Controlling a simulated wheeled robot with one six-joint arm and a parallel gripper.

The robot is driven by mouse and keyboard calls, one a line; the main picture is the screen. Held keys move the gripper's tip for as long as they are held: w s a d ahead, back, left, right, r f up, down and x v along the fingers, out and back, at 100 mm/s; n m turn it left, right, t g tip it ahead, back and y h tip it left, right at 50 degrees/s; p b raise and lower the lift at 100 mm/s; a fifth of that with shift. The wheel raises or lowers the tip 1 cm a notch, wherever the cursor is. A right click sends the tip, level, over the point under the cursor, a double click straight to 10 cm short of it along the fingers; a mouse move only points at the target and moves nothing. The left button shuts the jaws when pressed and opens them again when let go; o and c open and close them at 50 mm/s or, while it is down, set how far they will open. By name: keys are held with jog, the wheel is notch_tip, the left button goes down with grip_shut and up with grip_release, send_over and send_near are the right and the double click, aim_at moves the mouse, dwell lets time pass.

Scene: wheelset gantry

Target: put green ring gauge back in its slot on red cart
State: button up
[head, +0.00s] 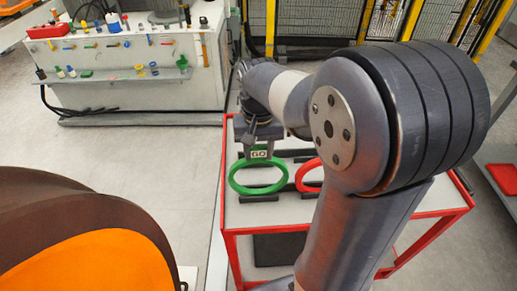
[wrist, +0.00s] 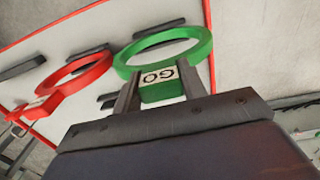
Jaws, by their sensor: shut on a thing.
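My gripper (wrist: 160,92) is shut on the handle block of the green ring gauge (wrist: 202,45), which bears a "GO" label. In the head view my gripper (head: 259,148) points down over the left part of the red cart (head: 468,198), and the green ring (head: 258,191) shows just below the label. The ring looks roughly level, at or just above the pale cart top; I cannot tell if it touches. Black bars (head: 293,187) on the cart top lie beside the ring. The slot itself cannot be made out clearly.
A red ring gauge (head: 302,176) lies on the cart just right of the green one, partly hidden by my arm; it also shows in the wrist view (wrist: 103,66). A tool bench (head: 135,95) stands back left. A brown-and-orange wheel (head: 90,262) is front left.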

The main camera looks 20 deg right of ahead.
jog(key=shift+f+b, duration=0.6)
jog(key=shift+f, duration=0.25)
jog(key=o, duration=1.1)
jog(key=shift+o, duration=0.2)
jog(key=shift+r, duration=0.1)
notch_tip(320, 180, up, 11)
jog(key=shift+f, duration=0.15)
jog(key=shift+f, duration=0.15)
notch_tip(320, 180, down, 10)
jog(key=shift+f, duration=0.25)
jog(key=shift+r+p, duration=0.5)
jog(key=shift+r, duration=0.1)
